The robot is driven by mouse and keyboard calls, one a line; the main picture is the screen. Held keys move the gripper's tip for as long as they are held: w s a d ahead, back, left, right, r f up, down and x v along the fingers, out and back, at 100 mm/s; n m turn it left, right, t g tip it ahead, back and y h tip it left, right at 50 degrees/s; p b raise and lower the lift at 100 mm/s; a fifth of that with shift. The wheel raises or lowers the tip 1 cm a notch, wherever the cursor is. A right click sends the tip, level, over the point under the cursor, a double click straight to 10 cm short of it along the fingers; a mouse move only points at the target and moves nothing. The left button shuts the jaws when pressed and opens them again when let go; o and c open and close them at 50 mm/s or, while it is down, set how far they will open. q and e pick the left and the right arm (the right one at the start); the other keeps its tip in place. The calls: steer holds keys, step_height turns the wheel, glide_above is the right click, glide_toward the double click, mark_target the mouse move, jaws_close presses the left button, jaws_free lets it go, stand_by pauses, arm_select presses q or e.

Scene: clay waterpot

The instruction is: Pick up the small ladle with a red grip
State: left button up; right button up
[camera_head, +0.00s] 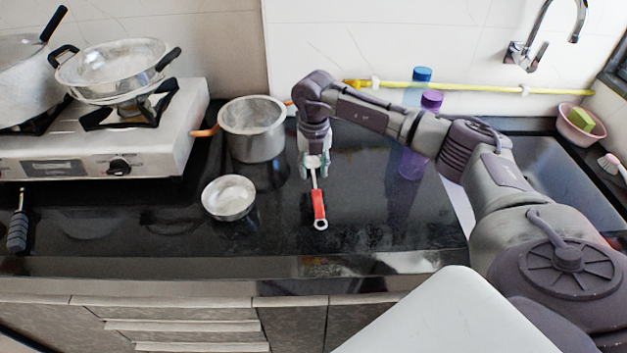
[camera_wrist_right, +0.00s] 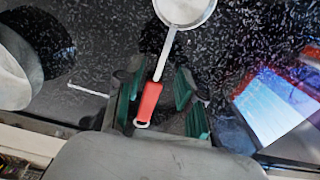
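The small ladle with a red grip (camera_head: 319,206) lies on the black counter in the head view, its grip towards the front edge. Its bowl is hidden there by my right gripper (camera_head: 314,164), which is over the thin stem. In the right wrist view the silver ladle bowl (camera_wrist_right: 185,8) is at the top and the red grip (camera_wrist_right: 149,100) points down. My right gripper (camera_wrist_right: 158,103) is open, with green-padded fingers on both sides of the grip and gaps beside it. I cannot tell the fingertips' height above the counter. My left gripper is not in view.
A small metal bowl (camera_head: 228,198) and a pot (camera_head: 252,130) stand left of the ladle. The stove (camera_head: 100,140) is farther left. Bottles (camera_head: 431,100) stand behind my right arm, and the sink (camera_head: 560,170) is at right. The counter in front of the ladle is clear.

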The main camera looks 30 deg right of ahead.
mark_target(315, 182)
step_height(315, 182, down, 2)
steer(key=shift+a+f, duration=0.15)
steer(key=shift+f, duration=0.4)
steer(key=shift+s+d+f, duration=0.1)
steer(key=shift+d, duration=0.1)
steer(key=shift+s+d, duration=0.1)
steer(key=c, duration=0.3)
jaws_close()
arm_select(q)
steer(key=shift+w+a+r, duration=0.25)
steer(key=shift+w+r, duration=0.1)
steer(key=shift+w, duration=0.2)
